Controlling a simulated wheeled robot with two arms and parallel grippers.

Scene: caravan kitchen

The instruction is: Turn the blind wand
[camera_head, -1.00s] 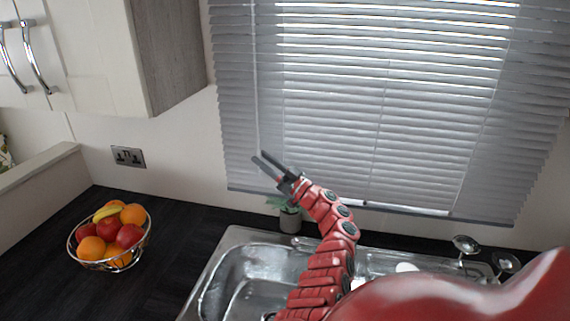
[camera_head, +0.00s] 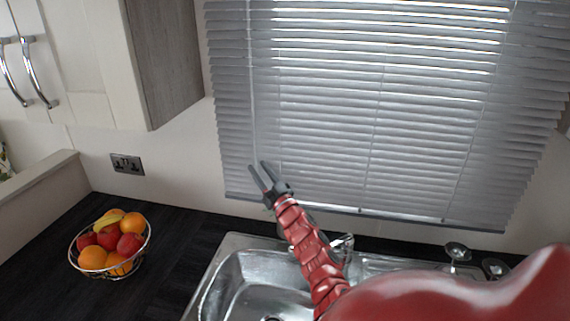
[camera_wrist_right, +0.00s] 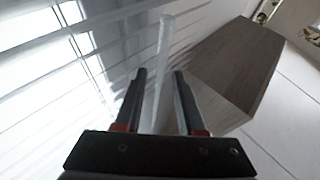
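The blind wand (camera_head: 251,90) is a thin pale rod hanging near the left side of the grey slatted blind (camera_head: 380,110). My right gripper (camera_head: 258,165) is raised in front of the blind's lower left part, at the wand's lower end. In the right wrist view the wand (camera_wrist_right: 162,50) is a translucent rod running down between the two dark fingers of my right gripper (camera_wrist_right: 160,73). The fingers are open, with a gap visible on both sides of the wand. My left gripper is not in view.
A metal sink (camera_head: 245,270) lies below the blind, with a tap (camera_head: 340,243) partly behind my right arm. A wire fruit bowl (camera_head: 110,262) stands on the dark counter at left. A wall cabinet (camera_head: 165,60) hangs left of the blind.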

